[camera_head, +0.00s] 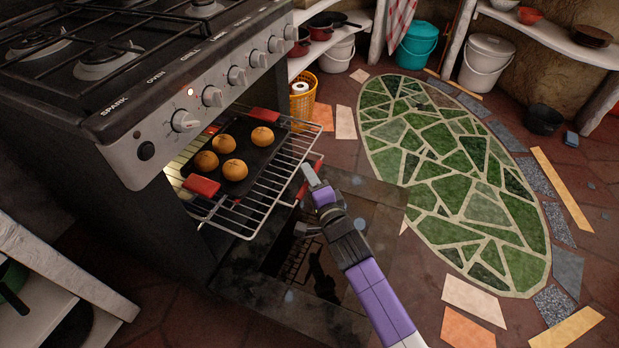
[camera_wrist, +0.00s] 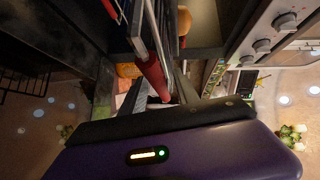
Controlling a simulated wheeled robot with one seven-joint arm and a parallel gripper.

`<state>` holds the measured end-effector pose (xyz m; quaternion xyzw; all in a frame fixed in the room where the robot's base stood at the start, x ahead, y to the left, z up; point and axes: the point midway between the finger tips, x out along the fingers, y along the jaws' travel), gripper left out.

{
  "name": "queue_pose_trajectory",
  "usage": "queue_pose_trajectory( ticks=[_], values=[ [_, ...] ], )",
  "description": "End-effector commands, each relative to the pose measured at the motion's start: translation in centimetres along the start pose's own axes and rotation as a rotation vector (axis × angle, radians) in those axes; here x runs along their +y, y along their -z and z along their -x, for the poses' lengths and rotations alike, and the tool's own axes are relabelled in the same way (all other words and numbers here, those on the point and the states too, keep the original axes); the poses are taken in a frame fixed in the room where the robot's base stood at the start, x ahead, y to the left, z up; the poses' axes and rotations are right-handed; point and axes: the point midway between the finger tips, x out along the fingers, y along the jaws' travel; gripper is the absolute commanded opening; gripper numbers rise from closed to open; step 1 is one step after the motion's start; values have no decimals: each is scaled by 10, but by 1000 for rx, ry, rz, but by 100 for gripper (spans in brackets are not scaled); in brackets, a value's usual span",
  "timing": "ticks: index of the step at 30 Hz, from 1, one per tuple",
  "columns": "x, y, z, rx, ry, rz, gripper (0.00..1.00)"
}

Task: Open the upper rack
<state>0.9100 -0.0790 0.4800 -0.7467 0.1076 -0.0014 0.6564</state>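The upper rack (camera_head: 246,218) is a wire rack slid well out of the oven. It carries a dark tray (camera_head: 259,157) with red grips and several round buns (camera_head: 234,170). A red handle (camera_head: 317,166) runs along the rack's front edge, and it also shows in the wrist view (camera_wrist: 152,74). My gripper (camera_head: 307,204) is at this front edge with its two fingers spread apart. In the wrist view the handle reaches down toward the space between the fingers; I cannot tell whether they touch it.
The oven door (camera_head: 290,299) is lowered, under the rack and my gripper. A lower wire rack shows dimly beneath. Control knobs (camera_head: 238,76) line the stove front above. An orange basket (camera_head: 302,101) stands behind the rack. The green mosaic floor (camera_head: 455,185) to the right is clear.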

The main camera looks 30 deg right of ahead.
Motion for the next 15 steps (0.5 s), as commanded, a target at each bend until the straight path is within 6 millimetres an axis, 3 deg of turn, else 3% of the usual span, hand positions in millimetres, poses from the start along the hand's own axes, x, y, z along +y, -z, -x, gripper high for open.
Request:
queue_pose_trajectory(
  ticks=[7,15],
  values=[
    [1,1,11,2,-1,0,37],
    [1,1,54,2,-1,0,37]
  ],
)
